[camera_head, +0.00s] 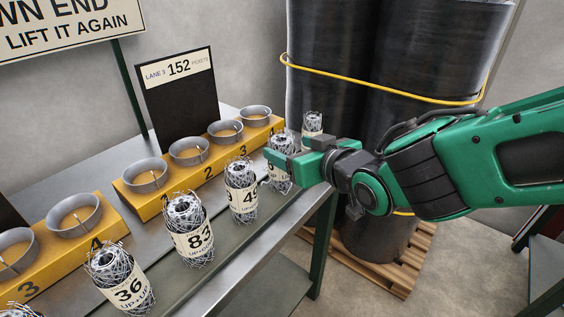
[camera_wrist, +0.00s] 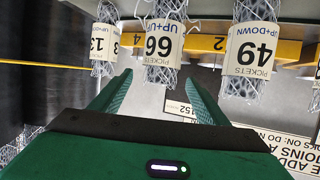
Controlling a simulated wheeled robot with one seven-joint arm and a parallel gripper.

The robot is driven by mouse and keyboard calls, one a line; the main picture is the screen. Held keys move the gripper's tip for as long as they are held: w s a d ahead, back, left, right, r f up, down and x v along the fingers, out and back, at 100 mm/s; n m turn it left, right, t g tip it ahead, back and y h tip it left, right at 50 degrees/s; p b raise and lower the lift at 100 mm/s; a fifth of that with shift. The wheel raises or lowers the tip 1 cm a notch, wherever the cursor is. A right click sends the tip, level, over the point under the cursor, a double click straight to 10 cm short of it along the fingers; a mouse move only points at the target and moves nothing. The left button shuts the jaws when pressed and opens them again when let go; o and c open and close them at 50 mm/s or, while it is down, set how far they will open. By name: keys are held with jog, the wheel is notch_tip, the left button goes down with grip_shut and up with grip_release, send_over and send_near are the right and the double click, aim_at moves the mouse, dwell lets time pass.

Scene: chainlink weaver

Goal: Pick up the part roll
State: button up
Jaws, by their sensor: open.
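Several rolls of woven wire mesh with paper labels stand upright in a row on the bench. My gripper (camera_head: 293,156) is open at the far end of this row, in front of and partly over the roll labelled 66 (camera_head: 281,178). In the wrist view, which is upside down, the roll labelled 66 (camera_wrist: 163,45) shows between the two open fingertips (camera_wrist: 159,80). Nothing is held. I cannot tell whether the fingers reach around it. The roll labelled 49 (camera_head: 242,190) stands nearer, and the roll labelled 13 (camera_head: 312,124) stands beyond my gripper.
Rolls labelled 83 (camera_head: 190,230) and 36 (camera_head: 122,280) stand nearer along the bench. Yellow racks with numbered grey rings (camera_head: 190,151) run behind the row. A black lane sign reading 152 (camera_head: 180,95) stands behind. Large dark wrapped rolls (camera_head: 395,60) stand on a pallet (camera_head: 408,268) beyond the bench.

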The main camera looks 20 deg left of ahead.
jog(key=shift+r+x, duration=0.15)
jog(key=shift+x, duration=2.1)
jog(key=shift+r+x, duration=0.1)
jog(key=shift+x, duration=2.2)
jog(key=shift+w, duration=0.15)
jog(key=shift+c, duration=0.6)
jog(key=c, duration=1.2)
jog(key=shift+o, duration=0.2)
